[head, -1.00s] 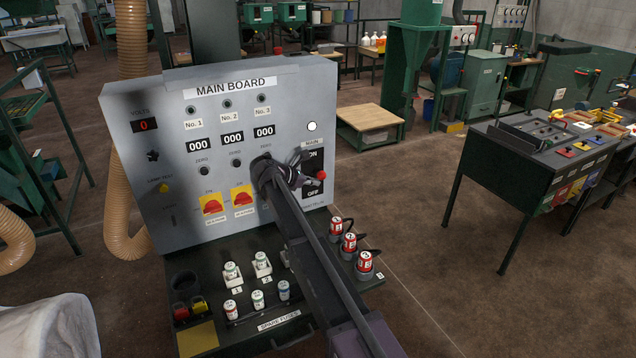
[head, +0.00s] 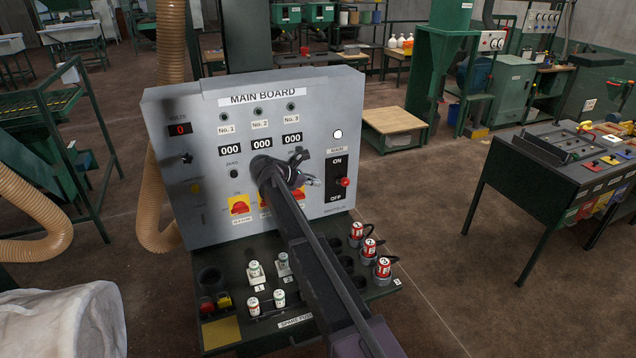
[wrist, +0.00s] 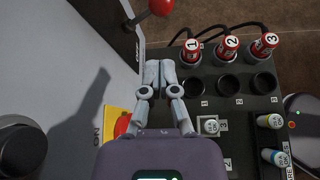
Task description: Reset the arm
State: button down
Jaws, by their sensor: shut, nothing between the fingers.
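My gripper (head: 304,168) is in front of the grey main board (head: 210,110), left of the main switch's red knob (head: 345,182) in the head view. In the wrist view my gripper (wrist: 160,72) has its fingertips together with nothing between them. It is apart from the red switch knob (wrist: 162,6) at the top. My arm crosses the lower middle of the head view and hides part of the board and the fuse shelf. The main switch has ON above and OFF below, with the knob between the two labels. The three displays read 000.
A dark shelf (head: 222,262) below the board bears white fuses (head: 255,270) and red numbered plugs (head: 369,249). In the wrist view, empty round sockets (wrist: 229,84) sit below the plugs. A tool table (head: 520,185) stands at right. Open brown floor lies between.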

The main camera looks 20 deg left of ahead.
jog(key=shift+w, duration=0.1)
jog(key=s+d+f+m+g+y+b, duration=0.1)
jog(key=s+d+f+m+g, duration=0.2)
jog(key=d, duration=0.6)
jog(key=s+d+f+m+g+y, duration=0.15)
jog(key=s+d+m, duration=0.25)
jog(key=d, duration=0.5)
jog(key=s+d+f+m+g+y+b, duration=0.1)
jog(key=s+d+f+m, duration=0.25)
jog(key=d, duration=0.65)
jog(key=s+d+f+m+g+y, duration=0.1)
jog(key=s+d+f+m+y, duration=0.1)
jog(key=s+d+m, duration=0.5)
jog(key=s+d+f+m+g+y+b, duration=0.1)
jog(key=s+d+f+m+y, duration=0.2)
jog(key=s+d+m, duration=0.4)
jog(key=s+d+y, duration=0.1)
jog(key=s+d, duration=0.1)
jog(key=s, duration=0.5)
jog(key=shift+s+g, duration=0.35)
jog(key=shift+s, duration=0.05)
jog(key=shift+d, duration=0.1)
